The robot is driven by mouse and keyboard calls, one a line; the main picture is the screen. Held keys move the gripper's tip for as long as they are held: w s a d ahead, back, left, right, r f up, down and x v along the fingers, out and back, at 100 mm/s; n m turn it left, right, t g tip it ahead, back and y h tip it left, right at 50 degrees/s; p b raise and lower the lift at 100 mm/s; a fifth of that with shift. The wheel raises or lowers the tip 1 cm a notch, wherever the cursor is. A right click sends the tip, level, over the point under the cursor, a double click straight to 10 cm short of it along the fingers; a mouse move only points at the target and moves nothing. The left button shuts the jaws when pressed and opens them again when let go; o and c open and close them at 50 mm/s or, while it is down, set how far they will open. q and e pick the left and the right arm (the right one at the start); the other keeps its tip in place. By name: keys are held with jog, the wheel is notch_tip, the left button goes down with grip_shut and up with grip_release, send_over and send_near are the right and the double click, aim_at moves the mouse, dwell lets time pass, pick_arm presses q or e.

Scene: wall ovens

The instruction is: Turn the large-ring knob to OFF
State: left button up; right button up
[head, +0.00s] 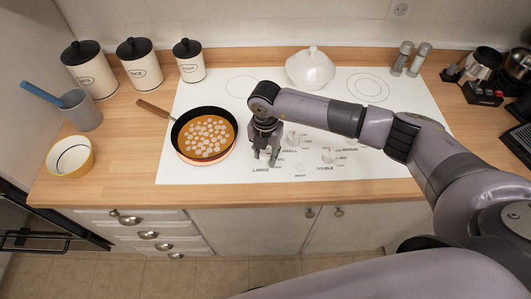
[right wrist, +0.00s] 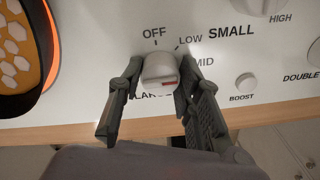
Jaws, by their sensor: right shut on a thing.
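The large-ring knob (right wrist: 158,66) is pale and round, on the white cooktop (right wrist: 100,60) above the partly hidden LARGE label. Its red mark is at its lower right side, away from the printed OFF (right wrist: 153,33) at the upper left. My right gripper (right wrist: 157,78) has a finger on each side of the knob and is shut on it. In the head view my right gripper (head: 265,157) points down at the cooktop front, just right of the pan, and hides the knob. My left gripper is not in view.
The SMALL knob (head: 292,139), DOUBLE knob (head: 328,156) and BOOST button (right wrist: 246,82) lie to the right. A white lidded pot (head: 310,70) stands behind the arm.

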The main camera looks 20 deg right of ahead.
aim_at(266, 154)
jog(key=shift+f+n+b, duration=0.2)
jog(key=shift+n+b, duration=0.9)
jog(key=shift+b, duration=0.1)
jog(key=n+b, duration=1.2)
jog(key=b, duration=0.2)
jog(key=shift+r+n+b, duration=0.2)
jog(key=shift+n+b, duration=1.45)
jog(key=shift+n, duration=0.15)
jog(key=o, duration=1.1)
jog(key=shift+o, duration=0.2)
notch_tip(266, 154, up, 12)
